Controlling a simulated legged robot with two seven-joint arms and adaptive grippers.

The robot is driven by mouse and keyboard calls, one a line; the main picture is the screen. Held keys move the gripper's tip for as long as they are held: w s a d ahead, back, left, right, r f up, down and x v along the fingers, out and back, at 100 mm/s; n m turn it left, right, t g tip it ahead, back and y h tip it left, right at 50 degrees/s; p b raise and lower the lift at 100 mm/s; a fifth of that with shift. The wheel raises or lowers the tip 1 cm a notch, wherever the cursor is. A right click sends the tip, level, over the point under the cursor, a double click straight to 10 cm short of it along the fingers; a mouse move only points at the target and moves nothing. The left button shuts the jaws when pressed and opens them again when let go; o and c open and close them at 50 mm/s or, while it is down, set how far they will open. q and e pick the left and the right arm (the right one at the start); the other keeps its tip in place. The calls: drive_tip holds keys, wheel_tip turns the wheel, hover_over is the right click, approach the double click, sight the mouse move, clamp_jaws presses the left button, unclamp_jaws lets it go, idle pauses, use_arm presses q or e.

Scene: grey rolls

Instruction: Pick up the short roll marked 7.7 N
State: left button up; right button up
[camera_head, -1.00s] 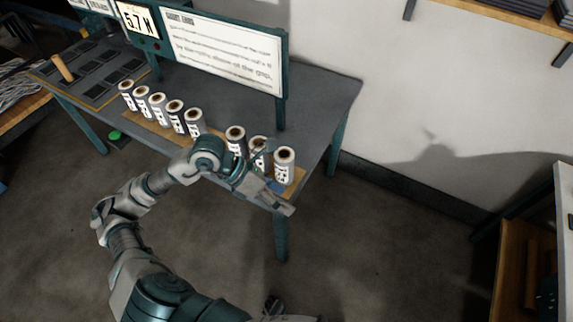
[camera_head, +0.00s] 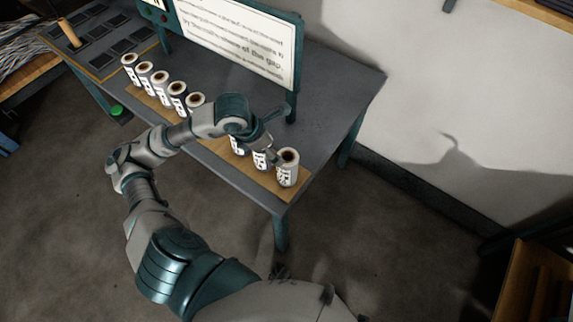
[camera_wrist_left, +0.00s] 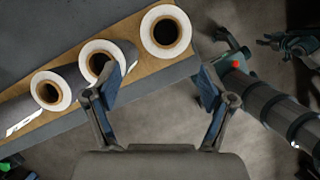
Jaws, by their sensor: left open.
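Several upright grey rolls with white labels and brown cores stand in a row on the table. Three are near its right end: a rightmost roll (camera_head: 288,168), a middle roll (camera_head: 260,160) and a left one (camera_head: 237,147), partly hidden by my arm. The labels are too small to read, so I cannot tell which is marked 7.7 N. My left gripper (camera_head: 272,148) is by the tops of the right rolls. In the left wrist view its fingers (camera_wrist_left: 160,80) are spread and empty; the rightmost roll (camera_wrist_left: 166,30) and middle roll (camera_wrist_left: 100,62) lie just beyond them.
More rolls (camera_head: 161,83) stand to the left on the wooden strip (camera_head: 215,147). A sign board (camera_head: 240,35) rises behind them on the table (camera_head: 335,90). Dark and teal machine parts (camera_wrist_left: 285,105) show at the right of the wrist view; I cannot tell whether they include my right gripper.

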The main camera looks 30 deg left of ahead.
sight(287, 160)
use_arm(q)
drive_tip(key=w+d+f, duration=0.1)
drive_tip(key=f, duration=0.1)
drive_tip(key=d+f, duration=0.1)
drive_tip(key=f, duration=0.1)
drive_tip(key=w+d+f, duration=0.1)
drive_tip(key=f, duration=0.1)
drive_tip(key=shift+w+d+f, duration=0.3)
drive_tip(key=shift+d+f, duration=0.05)
drive_tip(key=shift+d, duration=0.05)
drive_tip(key=f, duration=0.3)
drive_tip(key=w+a+f, duration=0.1)
drive_tip(key=shift+w+a+f+b, duration=0.1)
drive_tip(key=shift+f+b, duration=0.05)
drive_tip(key=shift+b, duration=0.15)
drive_tip(key=shift+a, duration=0.15)
drive_tip(key=shift+d, duration=0.6)
drive_tip(key=c, duration=0.9)
drive_tip(key=shift+c, duration=0.7)
use_arm(e)
drive_tip(key=shift+w+d+r, duration=0.6)
drive_tip(key=shift+w+r, duration=0.15)
drive_tip(key=shift+r, duration=0.05)
